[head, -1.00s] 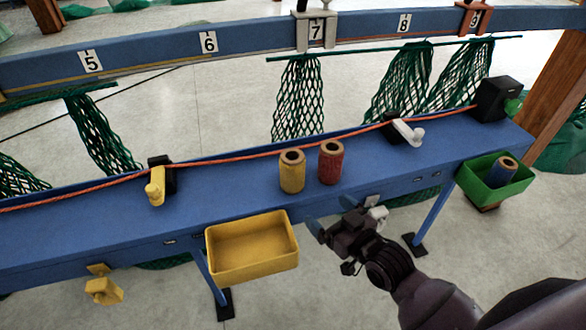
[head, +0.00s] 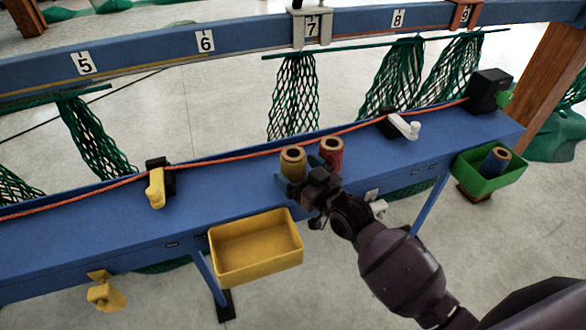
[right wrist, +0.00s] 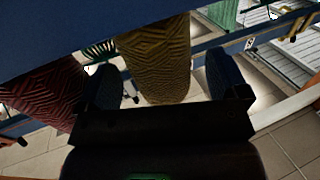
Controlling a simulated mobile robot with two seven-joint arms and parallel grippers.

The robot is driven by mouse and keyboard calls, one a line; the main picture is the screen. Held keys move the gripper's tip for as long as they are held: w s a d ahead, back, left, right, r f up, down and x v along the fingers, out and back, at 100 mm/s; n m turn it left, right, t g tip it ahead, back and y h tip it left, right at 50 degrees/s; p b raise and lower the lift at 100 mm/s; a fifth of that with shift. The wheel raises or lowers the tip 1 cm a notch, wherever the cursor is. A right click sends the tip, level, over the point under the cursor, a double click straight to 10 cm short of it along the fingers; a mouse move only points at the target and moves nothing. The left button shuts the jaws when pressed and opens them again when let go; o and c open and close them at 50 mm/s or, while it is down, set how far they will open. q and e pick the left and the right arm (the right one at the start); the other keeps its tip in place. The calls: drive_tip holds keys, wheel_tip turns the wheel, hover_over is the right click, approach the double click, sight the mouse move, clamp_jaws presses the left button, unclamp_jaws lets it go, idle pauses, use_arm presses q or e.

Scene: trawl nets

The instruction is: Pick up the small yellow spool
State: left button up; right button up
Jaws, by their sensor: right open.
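The small yellow spool (head: 292,162) stands upright on the blue bench, left of a red spool (head: 331,152). My right gripper (head: 301,183) is open at the near side of the yellow spool and hides its lower part in the head view. In the right wrist view the yellow spool (right wrist: 158,60) appears between the two spread fingers (right wrist: 168,84), with gaps at its sides. The red spool (right wrist: 45,95) is just outside one finger there. My left gripper is not in view.
The blue bench (head: 225,190) carries a yellow cleat (head: 156,188) and a white cleat (head: 404,126). An orange rope (head: 230,157) runs along its back. A yellow bin (head: 255,270) and a green bin (head: 490,180) holding a blue spool (head: 496,160) hang at the front.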

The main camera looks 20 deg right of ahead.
drive_tip(key=shift+x, duration=1)
drive_tip(key=c, duration=1)
drive_tip(key=shift+c, duration=0.2)
drive_tip(key=shift+r, duration=0.1)
wheel_tip(320, 180, up, 20)
drive_tip(key=p, duration=0.3)
drive_tip(key=shift+p, duration=0.35)
